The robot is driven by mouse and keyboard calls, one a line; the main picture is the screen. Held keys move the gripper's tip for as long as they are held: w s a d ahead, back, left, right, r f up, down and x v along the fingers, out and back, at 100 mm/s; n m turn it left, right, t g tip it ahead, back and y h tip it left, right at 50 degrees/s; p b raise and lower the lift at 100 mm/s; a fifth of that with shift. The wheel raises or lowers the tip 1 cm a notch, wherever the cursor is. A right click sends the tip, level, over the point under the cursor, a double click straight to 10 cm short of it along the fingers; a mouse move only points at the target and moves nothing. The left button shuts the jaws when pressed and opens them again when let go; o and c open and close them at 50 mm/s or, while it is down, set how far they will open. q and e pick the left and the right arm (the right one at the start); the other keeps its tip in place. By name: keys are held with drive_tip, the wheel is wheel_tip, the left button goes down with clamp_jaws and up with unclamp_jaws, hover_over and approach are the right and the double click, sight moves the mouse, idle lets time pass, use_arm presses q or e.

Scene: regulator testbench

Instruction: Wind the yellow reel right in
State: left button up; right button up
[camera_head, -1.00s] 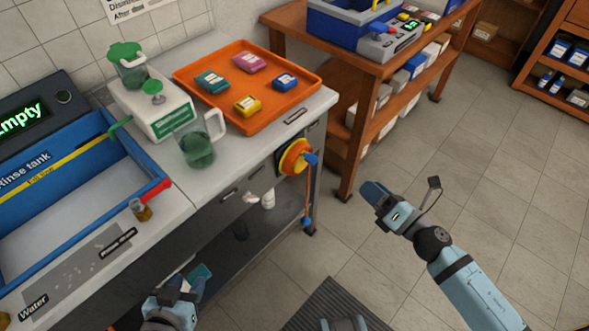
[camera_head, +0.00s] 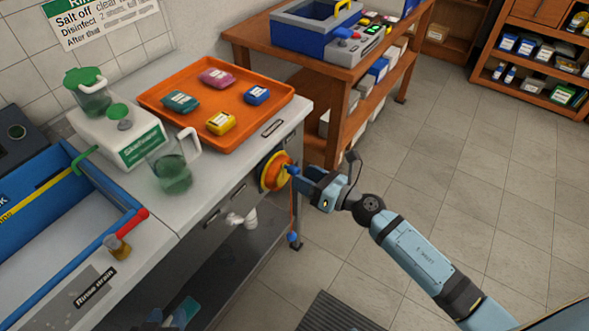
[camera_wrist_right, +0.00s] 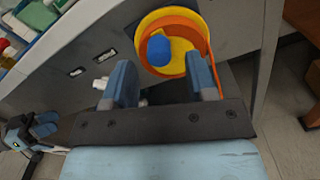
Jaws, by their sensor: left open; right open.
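The yellow reel (camera_head: 272,174) with an orange inner face is mounted on the end of the bench. It has a blue crank knob (camera_wrist_right: 159,47). An orange cord hangs below it, with a blue piece (camera_head: 292,238) at its lower end. My right gripper (camera_head: 300,178) is close in front of the reel. In the right wrist view its two fingers (camera_wrist_right: 165,76) are apart, with the knob beyond and between them, apparently not gripped. My left gripper (camera_head: 183,314) is low at the bottom edge, beside the bench; it also shows in the right wrist view (camera_wrist_right: 36,128), away from the reel.
An orange tray (camera_head: 260,117) with several small coloured packs lies on the bench above the reel. A jug (camera_head: 172,170) and a blue rinse tank (camera_head: 75,215) stand further left. A wooden table (camera_head: 338,80) stands behind. The floor to the right is clear.

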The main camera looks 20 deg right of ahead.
sight(286, 177)
drive_tip(key=shift+x, duration=1.85)
drive_tip(key=c, duration=0.9)
